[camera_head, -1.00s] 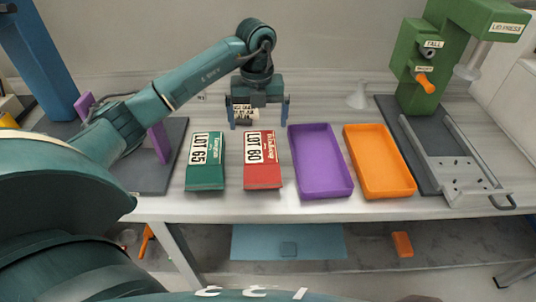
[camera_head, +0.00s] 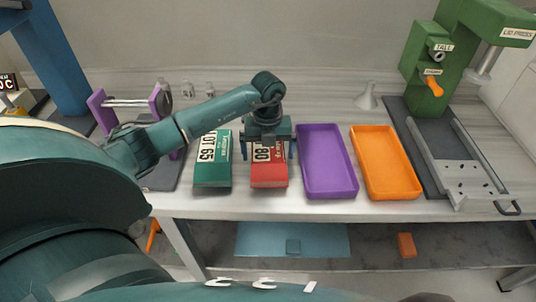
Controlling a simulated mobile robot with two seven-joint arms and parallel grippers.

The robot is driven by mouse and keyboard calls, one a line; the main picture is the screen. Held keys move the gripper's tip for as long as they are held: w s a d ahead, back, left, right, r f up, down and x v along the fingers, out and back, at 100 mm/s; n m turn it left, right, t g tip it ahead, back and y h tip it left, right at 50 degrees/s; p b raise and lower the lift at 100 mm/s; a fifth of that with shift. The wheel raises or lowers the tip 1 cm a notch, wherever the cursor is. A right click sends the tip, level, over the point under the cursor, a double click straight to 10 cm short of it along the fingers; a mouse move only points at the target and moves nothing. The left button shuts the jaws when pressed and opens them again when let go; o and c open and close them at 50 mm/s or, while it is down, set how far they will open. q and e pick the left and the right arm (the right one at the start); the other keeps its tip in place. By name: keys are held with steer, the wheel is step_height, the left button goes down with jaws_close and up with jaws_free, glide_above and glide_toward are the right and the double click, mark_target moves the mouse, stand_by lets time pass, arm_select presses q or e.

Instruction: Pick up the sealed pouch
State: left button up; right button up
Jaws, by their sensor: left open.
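Two flat labelled packs lie side by side on the bench: a green one marked LOT 65 (camera_head: 212,172) and a red one (camera_head: 268,179) to its right. I cannot tell which of them is the sealed pouch. My left gripper (camera_head: 267,152) is open, pointing down over the far half of the red pack. Its two blue fingers show to the left and right of the pack's white label, and the gripper body and wrist hide the pack's far end. I cannot tell whether the fingers touch the pack. My right gripper is out of view.
An empty purple tray (camera_head: 325,189) and an empty orange tray (camera_head: 390,191) stand right of the packs. A green lid press (camera_head: 426,88) stands on a dark plate at the right. A purple-ended stand (camera_head: 99,112) is at the left, partly behind my arm.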

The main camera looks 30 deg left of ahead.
arm_select(q)
steer(key=shift+c, duration=0.2)
steer(key=c, duration=0.7)
